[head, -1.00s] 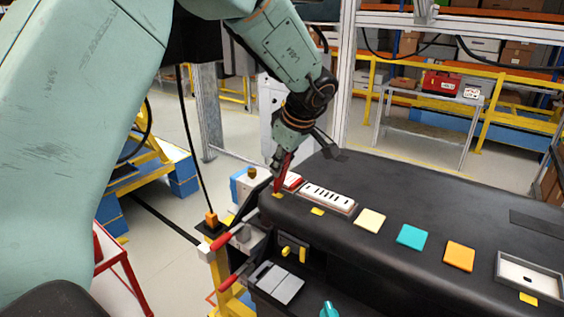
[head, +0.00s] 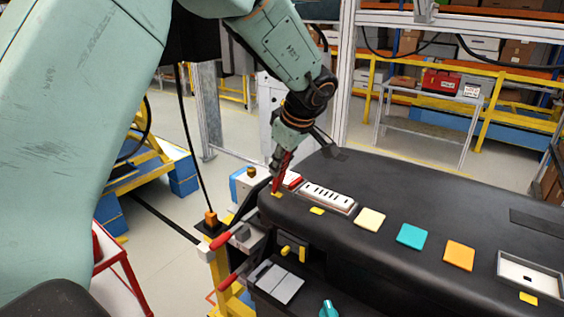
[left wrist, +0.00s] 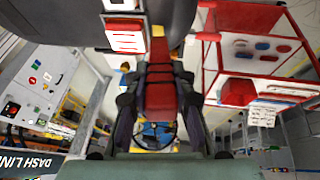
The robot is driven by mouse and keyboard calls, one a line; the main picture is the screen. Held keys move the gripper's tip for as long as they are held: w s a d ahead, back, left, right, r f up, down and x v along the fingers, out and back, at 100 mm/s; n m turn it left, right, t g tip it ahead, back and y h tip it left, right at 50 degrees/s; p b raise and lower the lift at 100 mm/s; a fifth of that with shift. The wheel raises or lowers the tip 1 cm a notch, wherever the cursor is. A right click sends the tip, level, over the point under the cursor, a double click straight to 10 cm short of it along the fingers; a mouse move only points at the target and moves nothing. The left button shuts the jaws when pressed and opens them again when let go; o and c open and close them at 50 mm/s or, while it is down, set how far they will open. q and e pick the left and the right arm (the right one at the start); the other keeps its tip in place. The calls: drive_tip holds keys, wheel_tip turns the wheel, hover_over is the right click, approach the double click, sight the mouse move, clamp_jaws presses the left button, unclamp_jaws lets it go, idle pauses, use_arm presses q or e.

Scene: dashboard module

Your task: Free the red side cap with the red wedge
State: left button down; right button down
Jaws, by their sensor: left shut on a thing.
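The red side cap (head: 294,179) sits at the left end of the black dashboard, beside the white slotted vent (head: 328,197). My left gripper (head: 281,158) is shut on the red wedge (head: 278,177), which points down just left of the cap. In the left wrist view the wedge (left wrist: 160,92) stands between my fingers, with the dashboard's dark body above it. I cannot tell whether the wedge tip touches the cap or its seam. My right gripper is not in view.
Cream (head: 369,219), teal (head: 411,236) and orange (head: 459,255) pads lie along the black dashboard (head: 400,190). A white-framed recess (head: 530,274) is at the right. Red-handled clamps (head: 221,241) stick out at the left front. A red cart (left wrist: 258,50) shows in the wrist view.

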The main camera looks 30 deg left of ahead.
use_arm(q)
drive_tip(key=shift+w+a+r, duration=0.15)
drive_tip(key=shift+w+r, duration=0.2)
drive_tip(key=shift+r, duration=0.6)
drive_tip(key=shift+a+v, duration=0.15)
drive_tip(key=shift+v, duration=0.55)
drive_tip(key=shift+a+v, duration=0.15)
drive_tip(key=shift+v, duration=0.55)
drive_tip(key=shift+w+a+r, duration=0.1)
drive_tip(key=shift+w+r, duration=0.05)
drive_tip(key=shift+r, duration=0.3)
drive_tip(key=shift+w+a+r, duration=0.1)
drive_tip(key=shift+r, duration=0.4)
drive_tip(key=shift+s+d+r, duration=0.15)
drive_tip(key=shift+s+r, duration=0.1)
drive_tip(key=shift+w+f, duration=0.1)
drive_tip(key=shift+f, duration=0.05)
